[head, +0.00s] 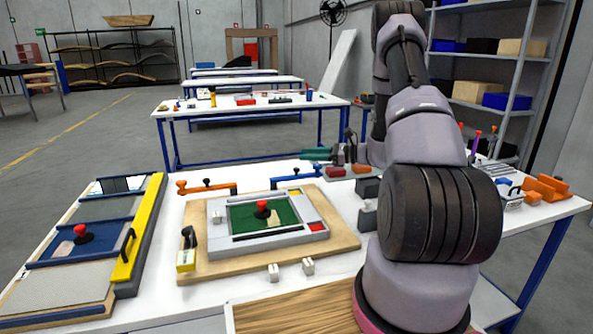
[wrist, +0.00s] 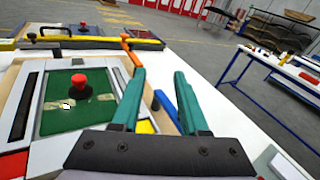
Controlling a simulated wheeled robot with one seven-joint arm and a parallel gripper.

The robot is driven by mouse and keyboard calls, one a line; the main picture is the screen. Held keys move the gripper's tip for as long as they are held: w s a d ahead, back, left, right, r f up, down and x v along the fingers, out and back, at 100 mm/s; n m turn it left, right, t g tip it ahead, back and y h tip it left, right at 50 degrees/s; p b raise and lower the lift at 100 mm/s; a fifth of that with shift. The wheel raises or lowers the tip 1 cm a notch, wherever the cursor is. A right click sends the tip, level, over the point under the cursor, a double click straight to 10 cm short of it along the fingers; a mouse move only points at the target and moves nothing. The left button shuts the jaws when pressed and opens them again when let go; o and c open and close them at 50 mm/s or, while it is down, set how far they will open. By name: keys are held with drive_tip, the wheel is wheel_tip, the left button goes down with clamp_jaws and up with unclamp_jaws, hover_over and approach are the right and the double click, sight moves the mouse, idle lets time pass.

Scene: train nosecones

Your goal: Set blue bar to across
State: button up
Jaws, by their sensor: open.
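The blue bar (head: 295,177) lies at the back edge of the wooden board, to the right of the orange bar (head: 208,188). It has small dark knobs and runs roughly left to right in the head view, rising slightly to the right. In the wrist view the blue bar (wrist: 167,107) shows in the gap between my fingers, partly hidden by them. My gripper (head: 305,154) has teal fingers that are apart and empty. It is above and behind the bar's right part in the head view. The fingers also show in the wrist view (wrist: 159,73). Contact with the bar cannot be seen.
A grey frame with a green panel and red knob (head: 262,208) sits on the wooden board (head: 345,237). A panel with a yellow side (head: 138,230) stands at left. Grey blocks (head: 368,188) stand right of the board, near my arm. White table shows between the panel and board.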

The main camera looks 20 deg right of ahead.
sight(297, 168)
drive_tip(key=d+f+m+t, duration=0.1)
drive_tip(key=d+f, duration=0.1)
drive_tip(key=f, duration=0.1)
drive_tip(key=w+d+f+m+t+h, duration=0.1)
drive_tip(key=d+f+m, duration=0.1)
drive_tip(key=f, duration=0.1)
drive_tip(key=w+d+f+m+t, duration=0.1)
drive_tip(key=f+t, duration=0.1)
drive_tip(key=f, duration=0.1)
drive_tip(key=shift+d+f+m+h, duration=0.15)
drive_tip(key=shift+d+m+h, duration=0.15)
drive_tip(key=shift+d+h, duration=0.1)
drive_tip(key=x, duration=1)
drive_tip(key=shift+w+a, duration=0.15)
drive_tip(key=shift+w, duration=0.05)
clamp_jaws()
